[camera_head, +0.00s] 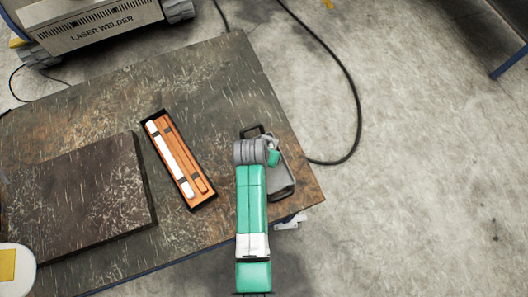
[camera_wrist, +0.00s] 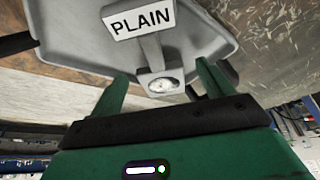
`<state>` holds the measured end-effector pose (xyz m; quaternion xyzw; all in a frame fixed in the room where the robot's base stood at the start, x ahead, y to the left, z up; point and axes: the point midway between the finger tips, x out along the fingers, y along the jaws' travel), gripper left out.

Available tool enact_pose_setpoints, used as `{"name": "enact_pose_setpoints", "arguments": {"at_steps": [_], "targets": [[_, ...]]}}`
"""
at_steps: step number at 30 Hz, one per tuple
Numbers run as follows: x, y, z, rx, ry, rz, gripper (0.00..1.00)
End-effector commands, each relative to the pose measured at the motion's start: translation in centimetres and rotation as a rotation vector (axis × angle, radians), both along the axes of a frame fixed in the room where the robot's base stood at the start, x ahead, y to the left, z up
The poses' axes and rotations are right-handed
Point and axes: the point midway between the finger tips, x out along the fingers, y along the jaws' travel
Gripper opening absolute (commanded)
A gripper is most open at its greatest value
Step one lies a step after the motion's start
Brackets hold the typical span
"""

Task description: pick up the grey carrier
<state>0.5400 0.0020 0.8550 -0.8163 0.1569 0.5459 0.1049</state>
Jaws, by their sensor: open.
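The grey carrier (camera_head: 285,177) lies near the table's right edge in the head view, partly hidden under my arm. It is a shallow tray with dark handles at its ends. In the wrist view the carrier (camera_wrist: 75,35) fills the upper part, with a white label reading PLAIN (camera_wrist: 139,19) and a grey post ending in a small block (camera_wrist: 160,82). My gripper (camera_wrist: 162,70) is open, its two green fingers on either side of that block with gaps on both sides. In the head view my gripper (camera_head: 273,157) is mostly hidden by my arm over the carrier.
A black case (camera_head: 147,122) with an orange interior and a white bar lies left of the carrier on the table (camera_head: 205,80). A dark raised plate (camera_head: 80,195) is farther left. A laser welder (camera_head: 95,27) stands beyond the table. A black cable runs along the floor at right.

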Motion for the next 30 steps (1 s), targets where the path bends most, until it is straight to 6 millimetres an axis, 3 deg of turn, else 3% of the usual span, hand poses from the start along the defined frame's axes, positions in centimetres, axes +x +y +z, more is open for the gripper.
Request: {"name": "enact_pose_setpoints", "arguments": {"at_steps": [5,12,14,23,30], "targets": [[0.0,0.0,0.1,0.0,-0.001,0.0,0.78],[0.0,0.0,0.1,0.0,-0.001,0.0,0.31],[0.0,0.0,0.1,0.0,-0.001,0.0,0.26],[0.0,0.0,0.7,0.0,-0.002,0.0,0.26],[0.1,-0.1,4.0,0.0,-0.004,-0.001,0.26]]}}
